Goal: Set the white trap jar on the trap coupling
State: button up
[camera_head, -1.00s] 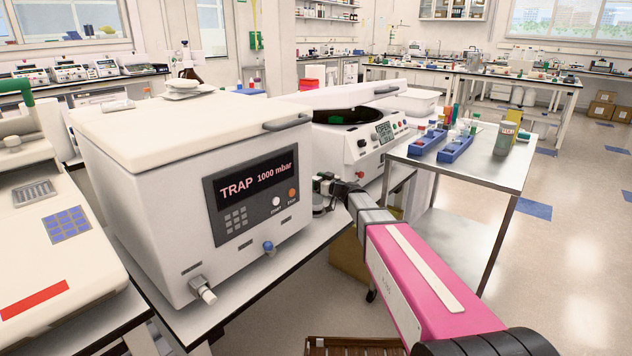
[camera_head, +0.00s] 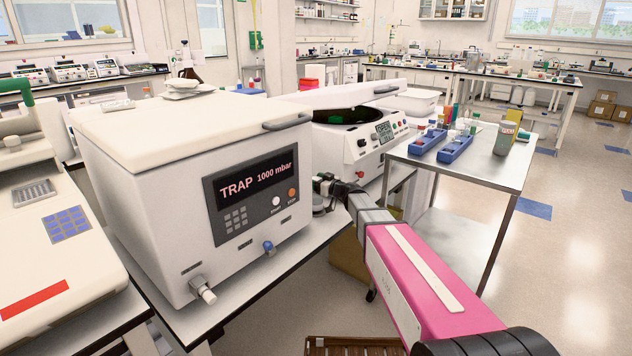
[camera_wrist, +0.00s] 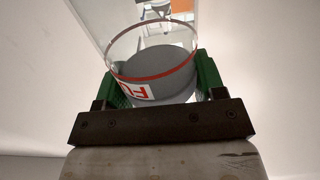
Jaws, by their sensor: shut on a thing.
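In the wrist view my gripper (camera_wrist: 158,78) is shut, its green fingers on both sides of a clear round jar (camera_wrist: 152,88). The jar has a grey fill, a red band and a white label with red letters, partly hidden, starting "FU". In the head view my gripper (camera_head: 324,186) is at the right side of the big white unit (camera_head: 150,190), whose display reads "TRAP 1000 mbar". A small grey round part (camera_head: 319,207) shows just below my gripper; I cannot tell if it is the trap coupling. I cannot pick out a plain white jar.
A white centrifuge (camera_head: 365,150) with its lid raised stands behind my gripper. A steel cart (camera_head: 480,172) at the right holds blue racks (camera_head: 455,149) and a grey-green labelled container (camera_head: 505,139). The unit's front has a valve spout (camera_head: 203,290) and a blue knob (camera_head: 268,248). Open floor lies right.

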jog(key=shift+f, duration=0.3)
jog(key=o, duration=1)
jog(key=shift+v, duration=5.5)
